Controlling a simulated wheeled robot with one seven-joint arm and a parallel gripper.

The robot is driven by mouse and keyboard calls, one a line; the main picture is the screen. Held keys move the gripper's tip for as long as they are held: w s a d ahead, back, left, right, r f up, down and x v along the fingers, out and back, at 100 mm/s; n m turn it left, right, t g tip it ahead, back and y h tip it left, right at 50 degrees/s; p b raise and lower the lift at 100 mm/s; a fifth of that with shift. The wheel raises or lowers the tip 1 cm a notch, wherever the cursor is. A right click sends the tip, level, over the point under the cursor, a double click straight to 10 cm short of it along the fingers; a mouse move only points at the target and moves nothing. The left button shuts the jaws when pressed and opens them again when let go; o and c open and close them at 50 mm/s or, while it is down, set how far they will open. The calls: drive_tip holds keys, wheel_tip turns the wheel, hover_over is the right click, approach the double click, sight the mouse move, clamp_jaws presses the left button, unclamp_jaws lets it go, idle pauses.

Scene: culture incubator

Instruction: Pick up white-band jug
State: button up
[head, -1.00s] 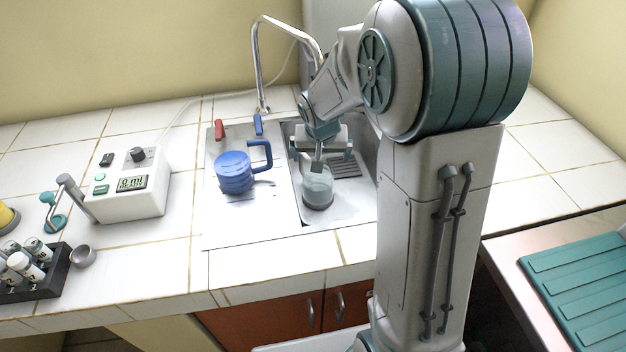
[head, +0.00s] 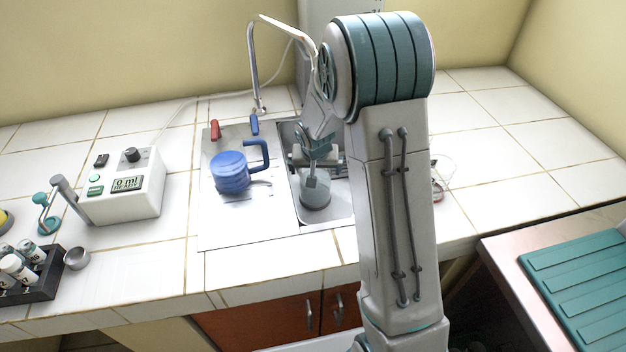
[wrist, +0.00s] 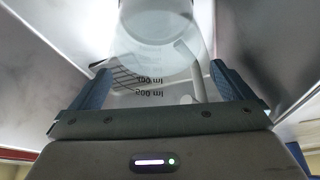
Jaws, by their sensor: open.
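A pale, see-through jug (head: 315,194) stands in the sink basin. In the wrist view the jug (wrist: 152,50) shows printed ml marks, upside down, and a pale handle at its right. I cannot make out a clear white band on it. My gripper (head: 316,166) is over the sink at the jug's upper part, partly hiding it. In the wrist view my gripper (wrist: 160,88) is open, with the jug's marked wall and handle showing between its blue fingers. I cannot tell whether either finger touches it. A blue jug (head: 231,173) with a blue handle stands on the drainboard.
The sink basin (head: 340,212) walls surround the jug closely. A faucet (head: 252,68) with red and blue levers stands behind. A dispenser box (head: 125,190) reading 0 ml and a vial rack (head: 45,282) are at left. Counter at right is mostly clear.

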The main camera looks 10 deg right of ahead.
drive_tip(key=shift+c, duration=0.3)
drive_tip(key=c, duration=1.4)
drive_tip(key=shift+c, duration=0.2)
drive_tip(key=shift+r, duration=0.25)
